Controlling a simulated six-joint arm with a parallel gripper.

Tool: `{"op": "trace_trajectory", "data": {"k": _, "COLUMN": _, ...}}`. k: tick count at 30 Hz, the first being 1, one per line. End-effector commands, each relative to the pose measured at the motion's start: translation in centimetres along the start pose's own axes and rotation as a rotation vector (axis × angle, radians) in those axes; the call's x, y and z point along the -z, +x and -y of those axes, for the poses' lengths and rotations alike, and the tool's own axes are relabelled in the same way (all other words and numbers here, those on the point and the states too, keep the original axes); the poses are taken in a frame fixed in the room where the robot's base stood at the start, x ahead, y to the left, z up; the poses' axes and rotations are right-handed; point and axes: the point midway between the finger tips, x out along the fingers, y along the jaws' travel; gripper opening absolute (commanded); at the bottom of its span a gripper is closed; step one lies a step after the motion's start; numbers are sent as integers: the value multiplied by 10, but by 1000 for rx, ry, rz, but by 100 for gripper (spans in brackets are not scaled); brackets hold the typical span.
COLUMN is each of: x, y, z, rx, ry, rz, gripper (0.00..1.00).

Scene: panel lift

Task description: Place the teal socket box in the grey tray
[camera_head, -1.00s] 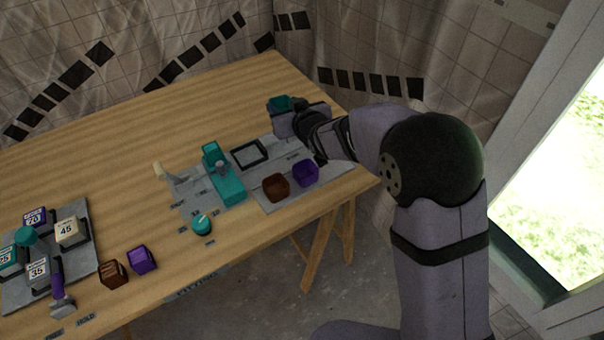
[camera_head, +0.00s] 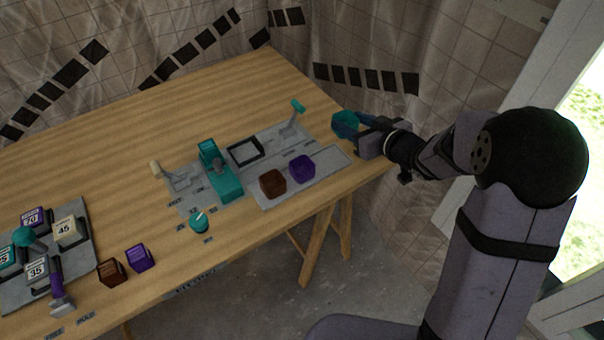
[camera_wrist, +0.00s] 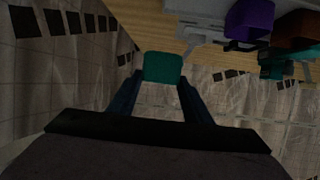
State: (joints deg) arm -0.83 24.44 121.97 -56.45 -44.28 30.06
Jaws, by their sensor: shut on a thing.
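My gripper (camera_head: 348,124) is shut on the teal socket box (camera_head: 345,119), held near the right end of the wooden table. In the wrist view the teal box (camera_wrist: 162,67) sits between my two fingertips. The grey tray (camera_head: 328,159) lies flat on the table, to the left of and below my gripper in the head view. A brown box (camera_head: 272,183) and a purple box (camera_head: 302,167) stand in it, and its right part is bare. The purple box (camera_wrist: 250,19) also shows in the wrist view.
A teal-handled lever (camera_head: 298,107) stands between the tray and the back. A teal clamp-like device (camera_head: 222,174), black square frame (camera_head: 246,151) and pale lever (camera_head: 164,174) stand left. Another brown box (camera_head: 111,271) and purple box (camera_head: 140,257) stand near numbered blocks (camera_head: 66,229).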

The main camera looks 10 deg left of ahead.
Motion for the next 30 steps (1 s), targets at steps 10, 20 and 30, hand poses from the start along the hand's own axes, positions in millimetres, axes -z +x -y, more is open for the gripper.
{"op": "trace_trajectory", "data": {"k": 10, "x": 4, "y": -2, "z": 39, "rx": 87, "ry": -37, "rz": -1, "gripper": 23}}
{"op": "trace_trajectory", "data": {"k": 20, "x": -25, "y": 10, "z": 39, "rx": 85, "ry": -33, "rz": 3, "gripper": 23}}
{"op": "trace_trajectory", "data": {"k": 30, "x": -50, "y": 21, "z": 38, "rx": 84, "ry": -37, "rz": -2, "gripper": 23}}
